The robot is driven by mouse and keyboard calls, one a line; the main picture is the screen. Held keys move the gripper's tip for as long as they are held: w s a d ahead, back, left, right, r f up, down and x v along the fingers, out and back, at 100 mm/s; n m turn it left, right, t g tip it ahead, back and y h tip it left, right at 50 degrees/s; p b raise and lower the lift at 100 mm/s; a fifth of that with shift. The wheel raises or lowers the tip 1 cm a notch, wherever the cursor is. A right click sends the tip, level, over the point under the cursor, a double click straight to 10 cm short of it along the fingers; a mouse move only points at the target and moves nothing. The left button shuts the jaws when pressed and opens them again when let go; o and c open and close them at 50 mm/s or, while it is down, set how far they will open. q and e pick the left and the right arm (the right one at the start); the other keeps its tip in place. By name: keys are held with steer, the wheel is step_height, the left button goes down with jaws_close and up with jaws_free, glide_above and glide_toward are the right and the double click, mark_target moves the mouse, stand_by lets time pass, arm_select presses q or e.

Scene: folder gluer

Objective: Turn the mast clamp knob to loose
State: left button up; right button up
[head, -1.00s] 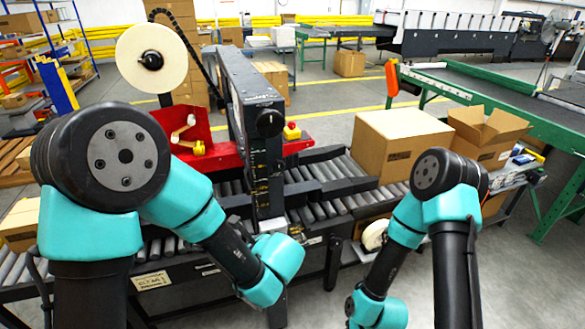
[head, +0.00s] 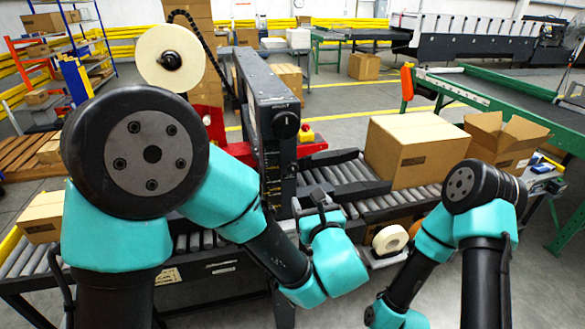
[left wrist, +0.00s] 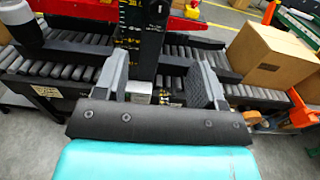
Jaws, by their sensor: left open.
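The black mast (head: 268,90) of the machine stands upright left of centre in the head view. A round black knob (head: 286,125) with a pale mark sits on its near face. My right gripper is out of frame.
Rollers (head: 400,205) run behind my left gripper, with a closed carton (head: 415,150) on them and an open carton (head: 500,140) farther right. A tape roll (head: 390,240) is right of my gripper. A large tape reel (head: 172,58) is beside the mast's top.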

mark_target(293, 169)
arm_select(q)
steer(key=x, duration=1.6)
steer(key=shift+a, duration=0.15)
steer(key=shift+c, duration=0.3)
steer(key=c, duration=0.8)
